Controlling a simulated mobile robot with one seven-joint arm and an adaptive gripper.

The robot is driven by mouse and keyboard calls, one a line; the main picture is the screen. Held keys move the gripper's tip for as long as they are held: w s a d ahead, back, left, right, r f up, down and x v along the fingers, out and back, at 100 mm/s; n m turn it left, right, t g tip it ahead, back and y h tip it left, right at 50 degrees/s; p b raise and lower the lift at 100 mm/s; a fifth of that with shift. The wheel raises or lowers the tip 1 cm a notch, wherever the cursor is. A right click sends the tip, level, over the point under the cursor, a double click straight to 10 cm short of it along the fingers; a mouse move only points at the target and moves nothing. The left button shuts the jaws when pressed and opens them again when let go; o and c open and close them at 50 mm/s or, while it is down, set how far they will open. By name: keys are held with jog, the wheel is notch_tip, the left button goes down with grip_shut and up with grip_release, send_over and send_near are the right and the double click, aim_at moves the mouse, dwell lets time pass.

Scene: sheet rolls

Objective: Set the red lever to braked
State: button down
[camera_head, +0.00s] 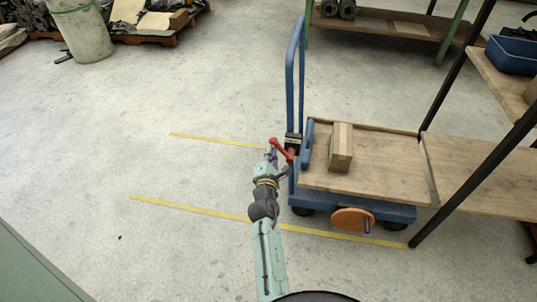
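The red lever (281,150) sits at the near left corner of a blue cart, beside a small black block (293,139) on the upright handle post. It runs slantwise, its upper left end by my gripper and its lower right end by the post. My gripper (270,152) is at the end of my pale green arm, just left of the lever. It overlaps or almost meets the lever in the picture; I cannot tell if they touch. The fingers are too small to show whether they are open or shut. No braked marking can be made out.
The cart has a wooden deck (385,167), a wooden block (341,147) and an orange handwheel (352,220). A shelf rack (480,168) stands close on the right. Yellow floor lines (190,208) run left of the cart, where the floor is clear.

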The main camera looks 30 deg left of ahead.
aim_at(278, 146)
jog(key=shift+w+d+r+m+p, duration=0.25)
jog(key=shift+d+r+m, duration=0.4)
jog(key=shift+m, duration=0.55)
jog(key=shift+w+d+r+m+p, duration=0.1)
jog(key=shift+d+r+m+p, duration=0.2)
jog(key=shift+d+r+m, duration=0.65)
jog(key=shift+a+f+m, duration=0.3)
jog(key=shift+a+m, duration=0.05)
